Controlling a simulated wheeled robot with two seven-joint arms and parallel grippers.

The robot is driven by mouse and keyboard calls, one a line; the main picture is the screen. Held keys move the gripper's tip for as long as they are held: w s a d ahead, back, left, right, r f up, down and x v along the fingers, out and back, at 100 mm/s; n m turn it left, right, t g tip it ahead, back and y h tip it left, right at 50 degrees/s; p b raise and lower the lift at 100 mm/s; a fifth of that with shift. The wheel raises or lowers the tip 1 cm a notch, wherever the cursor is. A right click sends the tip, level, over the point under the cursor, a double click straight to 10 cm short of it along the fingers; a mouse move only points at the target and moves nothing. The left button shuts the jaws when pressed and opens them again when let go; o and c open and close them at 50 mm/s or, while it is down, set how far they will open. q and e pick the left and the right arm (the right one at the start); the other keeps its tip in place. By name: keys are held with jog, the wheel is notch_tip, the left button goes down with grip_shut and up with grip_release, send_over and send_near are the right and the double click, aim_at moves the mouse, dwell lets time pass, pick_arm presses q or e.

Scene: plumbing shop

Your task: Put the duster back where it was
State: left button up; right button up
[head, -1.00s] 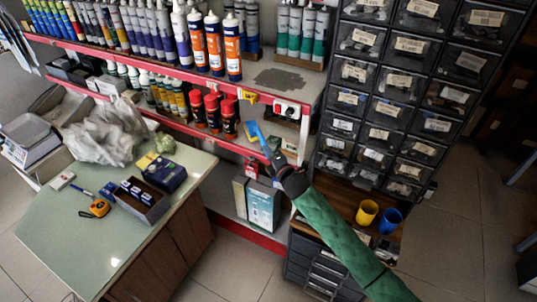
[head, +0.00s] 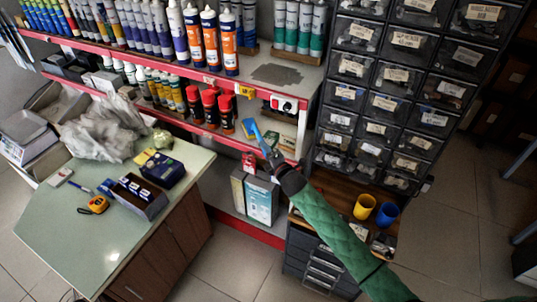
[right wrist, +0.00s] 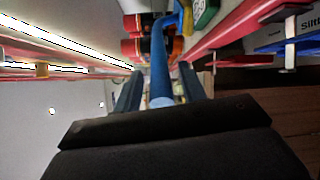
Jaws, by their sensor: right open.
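The duster (head: 255,130) shows as a slim blue piece at the lower red-edged shelf, just beyond my right gripper (head: 269,156). In the right wrist view its blue handle (right wrist: 160,62) runs lengthwise between the two dark fingers of the right gripper (right wrist: 160,80). The fingers are open, with the handle between them. The far end of the duster lies near the shelf items, and its exact support is hard to tell. My left gripper is not in view.
Red-capped black cans (head: 210,105) stand on the shelf left of the gripper. A drawer cabinet (head: 375,100) rises to the right. Yellow (head: 364,206) and blue (head: 387,215) cups stand below. A cluttered counter (head: 75,225) is at left. Boxes (head: 257,195) sit underneath.

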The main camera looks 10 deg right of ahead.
jog(key=shift+r, duration=0.1)
jog(key=shift+s+d, duration=0.15)
jog(key=shift+s, duration=0.2)
pick_arm(q)
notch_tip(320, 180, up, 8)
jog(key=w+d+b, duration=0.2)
jog(key=b, duration=0.1)
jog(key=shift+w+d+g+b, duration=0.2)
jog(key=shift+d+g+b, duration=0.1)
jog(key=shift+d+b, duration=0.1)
pick_arm(e)
jog(key=v, duration=1.1)
jog(key=shift+s, duration=0.15)
